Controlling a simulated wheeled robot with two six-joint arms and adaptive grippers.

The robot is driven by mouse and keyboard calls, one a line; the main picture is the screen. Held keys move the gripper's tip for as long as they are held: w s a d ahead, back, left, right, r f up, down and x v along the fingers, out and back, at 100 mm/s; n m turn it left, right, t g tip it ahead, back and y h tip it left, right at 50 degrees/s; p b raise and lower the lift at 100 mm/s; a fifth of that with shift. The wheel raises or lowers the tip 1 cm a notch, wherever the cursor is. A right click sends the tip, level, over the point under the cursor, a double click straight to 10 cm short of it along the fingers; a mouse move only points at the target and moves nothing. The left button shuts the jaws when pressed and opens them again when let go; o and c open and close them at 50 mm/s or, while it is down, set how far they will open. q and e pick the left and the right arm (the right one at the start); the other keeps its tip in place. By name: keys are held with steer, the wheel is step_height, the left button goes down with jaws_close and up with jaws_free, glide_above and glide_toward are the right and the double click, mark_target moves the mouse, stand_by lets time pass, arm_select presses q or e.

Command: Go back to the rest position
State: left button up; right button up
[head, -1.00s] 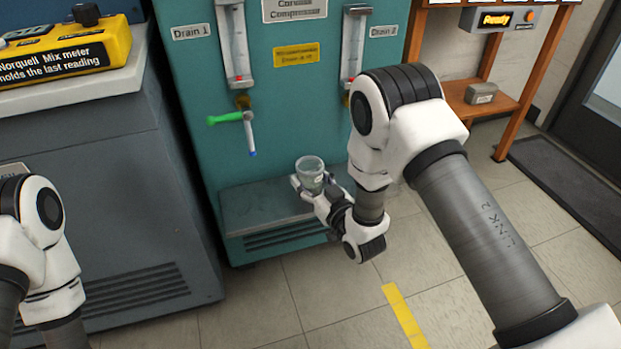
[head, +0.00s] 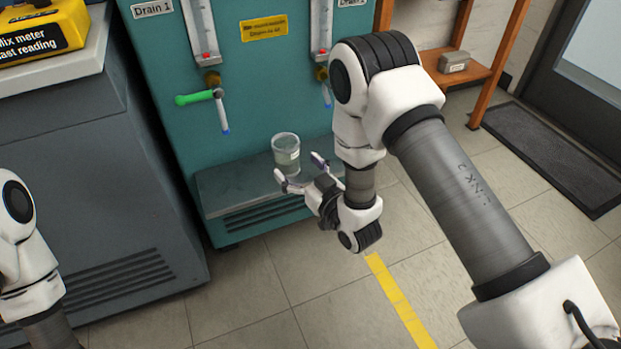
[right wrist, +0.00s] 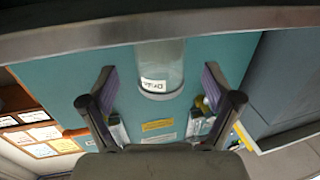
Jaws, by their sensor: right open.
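A clear jar (head: 286,150) with a pale label stands upright on the grey ledge (head: 228,190) of the teal cabinet. It also shows upside down in the right wrist view (right wrist: 160,68), with dark print on its label. My right gripper (head: 299,170) is open and empty just in front of the jar. In the right wrist view its two fingers (right wrist: 160,90) are spread wide, one to each side below the jar, with clear space between them. My left arm shows at the left edge of the head view, but its gripper is out of the picture.
The teal cabinet (head: 165,140) has a tap with a green handle (head: 194,98) above the ledge. A wooden shelf (head: 480,70) is at the back right. The floor in front is clear.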

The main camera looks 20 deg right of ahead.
steer(key=v, duration=0.7)
steer(key=shift+s, duration=0.15)
steer(key=s+d+f+m+g+h+p, duration=0.1)
steer(key=s+d+f+g+h+p, duration=0.15)
steer(key=s+f+g, duration=0.95)
steer(key=s+d+f+m+g+h, duration=0.2)
steer(key=s+f+g, duration=0.4)
steer(key=s, duration=0.8)
step_height(320, 180, up, 37)
steer(key=p, duration=3.9)
steer(key=shift+s+t, duration=0.3)
